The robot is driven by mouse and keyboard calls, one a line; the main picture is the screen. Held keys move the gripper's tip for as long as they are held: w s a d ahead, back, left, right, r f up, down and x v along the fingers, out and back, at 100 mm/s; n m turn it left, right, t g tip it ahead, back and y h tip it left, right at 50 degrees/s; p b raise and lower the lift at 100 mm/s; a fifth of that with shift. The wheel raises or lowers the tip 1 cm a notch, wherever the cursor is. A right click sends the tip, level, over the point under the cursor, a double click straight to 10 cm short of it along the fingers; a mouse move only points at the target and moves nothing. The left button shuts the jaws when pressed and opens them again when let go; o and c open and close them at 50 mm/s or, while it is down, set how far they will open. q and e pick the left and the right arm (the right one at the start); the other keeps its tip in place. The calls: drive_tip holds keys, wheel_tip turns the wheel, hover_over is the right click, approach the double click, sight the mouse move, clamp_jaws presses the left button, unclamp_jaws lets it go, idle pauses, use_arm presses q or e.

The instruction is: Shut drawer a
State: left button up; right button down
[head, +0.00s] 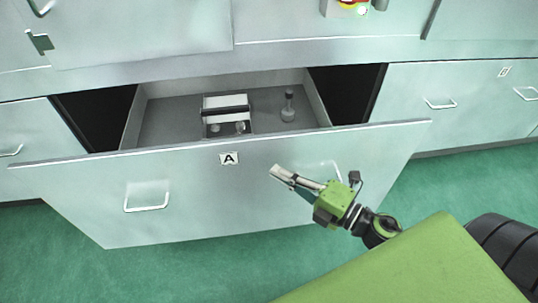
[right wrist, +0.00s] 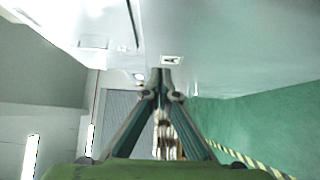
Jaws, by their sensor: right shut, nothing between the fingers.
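Drawer a (head: 233,185) stands pulled out from the cabinet, its wide pale front carrying a black "A" label (head: 229,159) and two bar handles, at left (head: 147,197) and right. Its front also fills the upper part of the right wrist view (right wrist: 215,40). My right gripper (head: 277,171) is shut and empty, its fingertips at the outer face of the front, right of the label. Its shut fingers also show in the right wrist view (right wrist: 160,76). I cannot tell whether they touch the front. The right handle is partly hidden behind the gripper. My left gripper is not in view.
Inside the drawer lie a box-like tray (head: 227,104) with small items and a grey knobbed object (head: 288,108). Dark gaps flank the drawer. A closed neighbouring front (head: 455,85) is at right. Green floor (head: 150,275) before the drawer is clear. A worktop (head: 320,50) lies above.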

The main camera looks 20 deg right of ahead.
sight(257, 149)
drive_tip(key=w, duration=0.5)
drive_tip(key=shift+w+a, duration=0.15)
drive_tip(key=shift+a, duration=0.1)
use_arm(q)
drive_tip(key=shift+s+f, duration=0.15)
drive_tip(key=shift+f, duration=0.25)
use_arm(e)
drive_tip(key=shift+w+d, duration=0.15)
drive_tip(key=shift+w, duration=0.3)
